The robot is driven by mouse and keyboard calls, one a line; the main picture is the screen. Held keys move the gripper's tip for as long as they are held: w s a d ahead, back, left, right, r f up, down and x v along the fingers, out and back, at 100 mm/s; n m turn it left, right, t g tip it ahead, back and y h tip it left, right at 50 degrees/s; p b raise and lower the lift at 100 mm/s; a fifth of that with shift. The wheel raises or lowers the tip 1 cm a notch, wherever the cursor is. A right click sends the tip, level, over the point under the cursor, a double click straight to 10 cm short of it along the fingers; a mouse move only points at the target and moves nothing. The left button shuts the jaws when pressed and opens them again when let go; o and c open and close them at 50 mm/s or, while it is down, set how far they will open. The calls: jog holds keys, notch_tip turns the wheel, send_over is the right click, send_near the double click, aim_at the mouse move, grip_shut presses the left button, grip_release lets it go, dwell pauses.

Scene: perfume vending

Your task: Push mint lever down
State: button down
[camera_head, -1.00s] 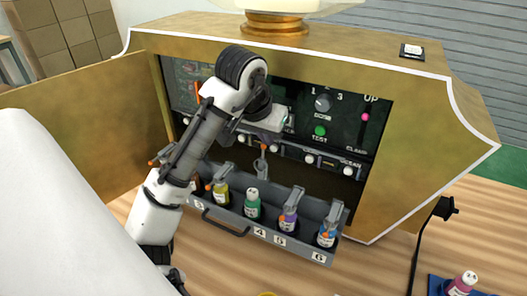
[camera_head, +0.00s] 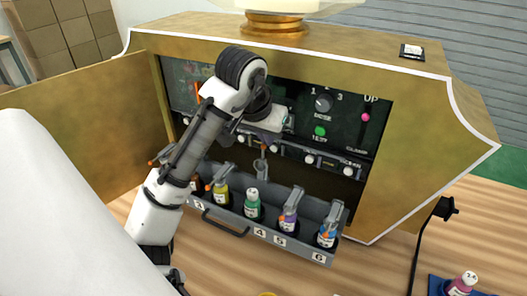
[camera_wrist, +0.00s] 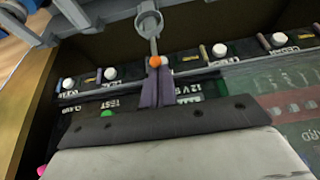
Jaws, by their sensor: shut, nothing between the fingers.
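My gripper (camera_wrist: 155,72) is shut and empty, its two dark purple fingers together, pointing at the lower panel edge. In the wrist view an orange-tipped piece (camera_wrist: 155,61) is right at the fingertips, with a grey stem and ring (camera_wrist: 149,24) beyond it. I cannot tell whether the fingertips touch the orange tip. No mint label is readable, so I cannot tell which lever is the mint one.
A row of white knobs (camera_head: 348,170) runs along the dark panel (camera_head: 290,90). A black-handled cable (camera_head: 446,208) stands at the right. A pink bottle (camera_head: 463,283) is at the lower right.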

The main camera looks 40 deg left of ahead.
aim_at(263, 153)
dwell(0.5)
jog(key=shift+s+d, duration=0.2)
jog(key=shift+s, duration=0.75)
jog(key=shift+s+d, duration=0.2)
jog(key=shift+s, duration=0.45)
